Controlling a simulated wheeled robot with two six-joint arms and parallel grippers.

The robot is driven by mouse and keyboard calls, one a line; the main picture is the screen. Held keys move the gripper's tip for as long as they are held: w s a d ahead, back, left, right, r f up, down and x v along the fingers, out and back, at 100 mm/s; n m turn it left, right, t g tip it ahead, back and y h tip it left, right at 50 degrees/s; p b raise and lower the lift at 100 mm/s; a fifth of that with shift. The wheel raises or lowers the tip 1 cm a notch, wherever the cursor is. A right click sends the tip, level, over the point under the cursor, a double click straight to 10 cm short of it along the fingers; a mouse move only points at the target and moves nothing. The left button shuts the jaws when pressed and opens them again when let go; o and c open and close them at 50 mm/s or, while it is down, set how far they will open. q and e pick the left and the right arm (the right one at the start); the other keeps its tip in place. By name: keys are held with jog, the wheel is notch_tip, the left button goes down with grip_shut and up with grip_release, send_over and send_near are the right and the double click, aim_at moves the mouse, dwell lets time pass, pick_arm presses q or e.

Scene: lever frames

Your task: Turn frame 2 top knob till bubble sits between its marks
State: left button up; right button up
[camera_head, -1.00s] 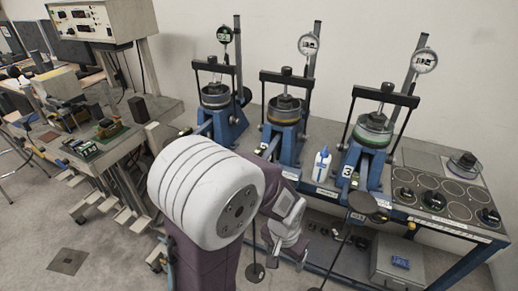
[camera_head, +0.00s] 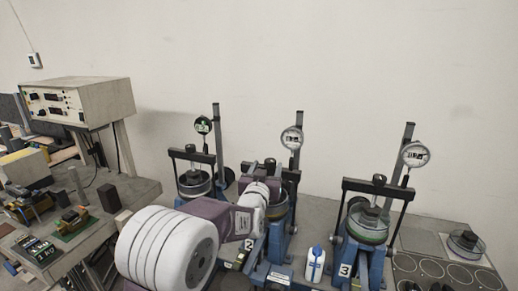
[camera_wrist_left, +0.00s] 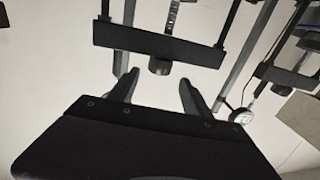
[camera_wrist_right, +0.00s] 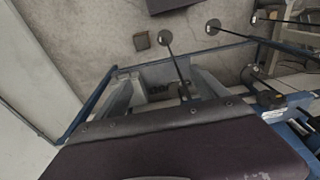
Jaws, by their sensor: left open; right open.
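Frame 2 (camera_head: 279,243) is the middle of three blue lever frames in the head view. My left arm reaches across its front and hides part of it, and I cannot make out its bubble or marks. In the left wrist view, which looks upside down, the dark top knob (camera_wrist_left: 160,67) sticks out from the middle of frame 2's crossbar (camera_wrist_left: 160,42). My left gripper (camera_wrist_left: 158,84) is open, its fingers on either side of the knob's line; contact is not visible. My right gripper (camera_wrist_right: 165,80) is open and empty over the floor, outside the head view.
Frame 1 (camera_head: 193,187) stands to the left and frame 3 (camera_head: 368,226) to the right, both close. A white bottle (camera_head: 315,265) stands between frames 2 and 3. Upright posts with dial gauges rise behind. A console (camera_head: 78,101) is at far left.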

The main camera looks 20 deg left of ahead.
aim_at(271, 159)
pick_arm(q)
jog(key=shift+w+d+r+p, duration=0.3)
jog(key=shift+w+r+p, duration=0.15)
jog(key=shift+w+p, duration=0.15)
jog(key=w+a+p, duration=0.1)
jog(key=w+p, duration=0.1)
jog(key=w, duration=0.5)
jog(key=shift+f, duration=0.35)
jog(key=shift+w+a+f, duration=0.1)
jog(key=shift+w, duration=0.1)
jog(key=c, duration=0.4)
grip_shut()
jog(key=shift+f+m+h+b, duration=0.25)
jog(key=shift+m+h+b, duration=0.25)
jog(key=shift+h+b, duration=0.25)
jog(key=shift+m+h+b, duration=0.3)
jog(key=shift+h+b, duration=0.05)
jog(key=shift+h, duration=0.1)
jog(key=m+h+p, duration=0.1)
jog(key=h+p, duration=0.1)
jog(key=d+m+g+h+p, duration=0.1)
jog(key=m+h+p, duration=0.2)
jog(key=h+p, duration=0.1)
jog(key=h, duration=0.1)
jog(key=shift+s+d+r+m+g+p, duration=0.1)
jog(key=shift+d+r+m+g+p, duration=0.15)
jog(key=shift+r+m+g+p, duration=0.1)
pick_arm(e)
notch_tip(271, 159, up, 8)
jog(key=shift+s+f, duration=0.15)
